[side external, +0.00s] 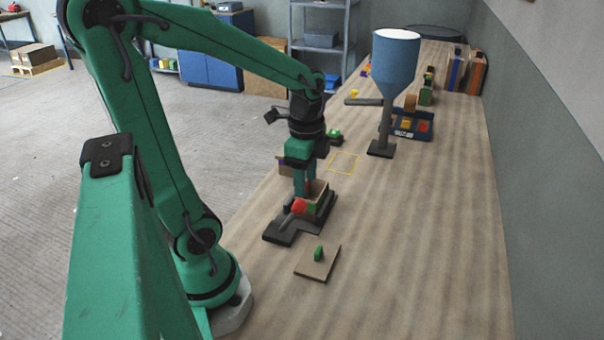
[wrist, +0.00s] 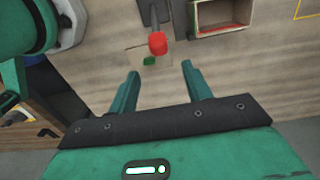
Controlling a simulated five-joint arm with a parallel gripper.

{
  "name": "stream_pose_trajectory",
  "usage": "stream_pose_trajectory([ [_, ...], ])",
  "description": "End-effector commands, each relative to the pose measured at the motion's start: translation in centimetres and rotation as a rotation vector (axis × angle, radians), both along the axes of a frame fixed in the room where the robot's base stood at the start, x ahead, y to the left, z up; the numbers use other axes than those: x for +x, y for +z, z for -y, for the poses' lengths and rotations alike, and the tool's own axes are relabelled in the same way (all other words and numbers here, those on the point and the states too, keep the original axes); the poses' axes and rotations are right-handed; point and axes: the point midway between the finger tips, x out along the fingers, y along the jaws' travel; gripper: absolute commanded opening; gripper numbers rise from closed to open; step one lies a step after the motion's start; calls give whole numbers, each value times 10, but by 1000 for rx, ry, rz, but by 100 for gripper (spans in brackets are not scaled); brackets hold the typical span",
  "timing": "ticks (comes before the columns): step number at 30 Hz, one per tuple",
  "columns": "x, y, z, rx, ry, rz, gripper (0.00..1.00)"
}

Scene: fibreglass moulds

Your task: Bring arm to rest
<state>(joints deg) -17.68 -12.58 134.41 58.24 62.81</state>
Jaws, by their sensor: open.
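My gripper (side external: 306,188) points down over the table beside a small open wooden box (side external: 321,200). In the wrist view its two green fingers (wrist: 160,75) are spread apart with nothing held between them. A dark fixture with a red knob (side external: 299,206) stands by the box, close to the fingertips in the side view. I cannot tell whether they touch. In the wrist view the red knob (wrist: 157,43) lies beyond the fingertips, with the box (wrist: 225,14) to its right.
A thin board (side external: 316,265) with a green handle lies nearer the camera. A yellow square (side external: 345,162) is marked on the table. A blue hopper (side external: 395,60) stands farther back, beside a dark blue tray (side external: 424,135). The table's (side external: 420,250) right front is clear.

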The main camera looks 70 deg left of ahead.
Motion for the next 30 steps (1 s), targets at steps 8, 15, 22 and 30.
stream_pose_trajectory([
  [8,0,1,0,1,0,1,49],
  [15,0,5,3,6,29,21,49],
  [22,-1,21,19,18,162,111,49],
  [30,-7,47,46,-21,420,278,49],
])
